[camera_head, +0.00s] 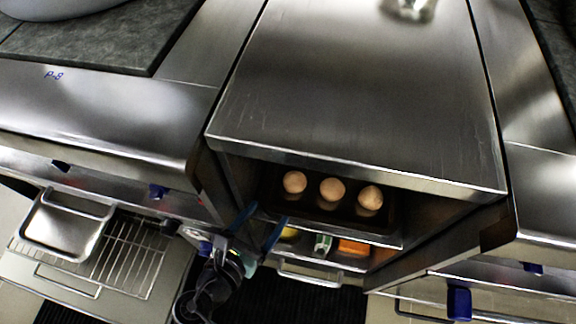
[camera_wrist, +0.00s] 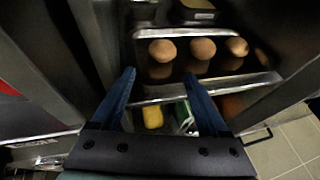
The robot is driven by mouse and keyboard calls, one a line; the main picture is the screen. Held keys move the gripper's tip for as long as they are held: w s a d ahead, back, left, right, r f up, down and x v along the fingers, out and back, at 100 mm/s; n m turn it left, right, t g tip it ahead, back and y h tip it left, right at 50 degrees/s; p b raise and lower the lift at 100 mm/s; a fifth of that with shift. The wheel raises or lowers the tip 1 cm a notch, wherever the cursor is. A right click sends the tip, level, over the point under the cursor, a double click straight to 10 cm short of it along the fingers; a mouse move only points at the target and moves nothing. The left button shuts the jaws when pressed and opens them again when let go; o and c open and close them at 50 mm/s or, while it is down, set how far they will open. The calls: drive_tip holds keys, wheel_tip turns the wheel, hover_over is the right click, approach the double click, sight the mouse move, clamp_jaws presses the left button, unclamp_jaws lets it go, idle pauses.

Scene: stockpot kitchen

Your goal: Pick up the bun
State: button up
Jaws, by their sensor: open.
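Three round brown buns sit in a row on a dark tray (camera_head: 272,197) inside an open steel cabinet. In the head view they are the left bun (camera_head: 294,183), the middle bun (camera_head: 332,190) and the right bun (camera_head: 370,198). The wrist view shows the left bun (camera_wrist: 162,50), the middle bun (camera_wrist: 203,48) and the right bun (camera_wrist: 237,46) beyond the fingertips. My gripper (camera_head: 258,224) is open and empty at the cabinet's front left. In the wrist view my gripper (camera_wrist: 160,78) has its blue fingers spread, pointing toward the buns and not touching them.
A lower shelf holds a yellow item (camera_wrist: 152,117), a green and white item (camera_head: 322,244) and an orange item (camera_head: 354,248). The steel counter top (camera_head: 360,90) overhangs the buns. Cabinet walls stand close on both sides. A metal pan (camera_head: 66,226) rests on a wire rack (camera_head: 128,256) at left.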

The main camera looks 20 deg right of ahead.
sight(290, 187)
drive_tip(key=b+x, duration=0.2)
drive_tip(key=x, duration=0.4)
drive_tip(key=shift+d+f, duration=0.15)
drive_tip(key=shift+d, duration=0.1)
drive_tip(key=shift+r+b+x, duration=0.2)
drive_tip(key=shift+b+x, duration=1.15)
drive_tip(key=shift+x, duration=1.4)
drive_tip(key=shift+d, duration=0.1)
drive_tip(key=c, duration=1)
